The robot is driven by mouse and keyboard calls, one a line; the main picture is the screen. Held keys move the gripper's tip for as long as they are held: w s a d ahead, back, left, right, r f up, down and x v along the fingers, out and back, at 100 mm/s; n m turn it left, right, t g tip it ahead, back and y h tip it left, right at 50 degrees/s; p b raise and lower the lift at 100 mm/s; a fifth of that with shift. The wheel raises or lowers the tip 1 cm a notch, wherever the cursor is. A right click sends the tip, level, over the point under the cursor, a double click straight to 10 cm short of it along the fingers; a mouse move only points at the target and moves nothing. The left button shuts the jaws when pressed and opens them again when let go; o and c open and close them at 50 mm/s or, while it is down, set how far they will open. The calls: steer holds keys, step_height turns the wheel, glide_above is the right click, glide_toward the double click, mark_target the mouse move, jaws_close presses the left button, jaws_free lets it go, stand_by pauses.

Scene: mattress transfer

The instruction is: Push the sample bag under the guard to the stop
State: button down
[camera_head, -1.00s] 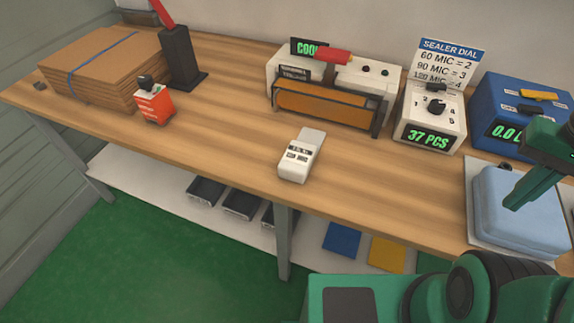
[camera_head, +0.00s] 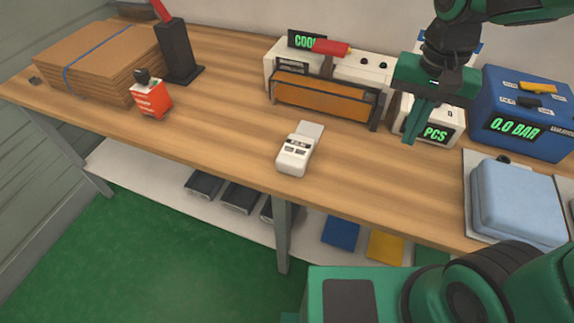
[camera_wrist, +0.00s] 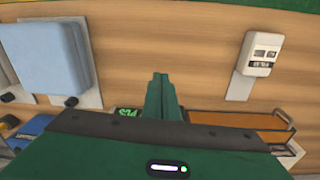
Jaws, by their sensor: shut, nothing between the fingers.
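The sample bag (camera_head: 294,154), white with a dark printed label and a flat grey end, lies on the bench in front of the sealer, apart from it. It also shows at the upper right of the wrist view (camera_wrist: 262,54). The amber guard (camera_head: 325,98) spans the sealer's front; in the wrist view (camera_wrist: 235,118) it is partly hidden by my gripper. I cannot make out the stop. My gripper (camera_head: 410,141) is shut and empty, pointing down in front of the dial box, right of the bag and guard. Its fingertips (camera_wrist: 160,76) touch neither.
The dial box (camera_head: 402,115) is partly hidden behind my gripper. A blue pressure box (camera_head: 528,105) and a light-blue pad (camera_head: 515,200) stand at the right. A small red item (camera_head: 151,99) and stacked cardboard (camera_head: 98,62) are at the left. Bench around the bag is clear.

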steer(key=s+a+f+n, duration=0.1)
steer(key=s+a, duration=0.2)
steer(key=a, duration=1)
steer(key=s+a+f, duration=0.1)
steer(key=s+a, duration=0.1)
steer(key=a, duration=1.1)
steer(key=shift+y, duration=0.3)
step_height(320, 180, down, 11)
steer(key=shift+r, duration=0.2)
steer(key=shift+w+d+r, duration=0.1)
steer(key=shift+w+d, duration=0.15)
steer(key=shift+w, duration=0.4)
steer(key=shift+w+d+r, duration=0.1)
steer(key=shift+w+d, duration=0.1)
steer(key=shift+w, duration=0.4)
steer(key=shift+w+d, duration=0.25)
steer(key=shift+w, duration=0.4)
